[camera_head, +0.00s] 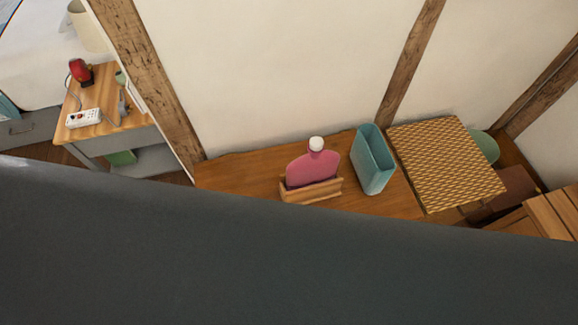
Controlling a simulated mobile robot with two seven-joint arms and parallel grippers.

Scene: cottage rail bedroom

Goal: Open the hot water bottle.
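A pink hot water bottle (311,168) with a white cap (316,144) stands upright in a small wooden holder (311,190). The cap is on top of its neck. The holder is on a wooden surface (240,173) against the white wall. A large dark part fills the bottom of the view and hides the front of this surface. Neither of my grippers shows in the view.
An open teal container (372,160) stands just right of the bottle. A box with a yellow-brown patterned top (446,162) is further right. A wooden-topped nightstand (103,105) stands at the upper left, beyond a timber post (150,70).

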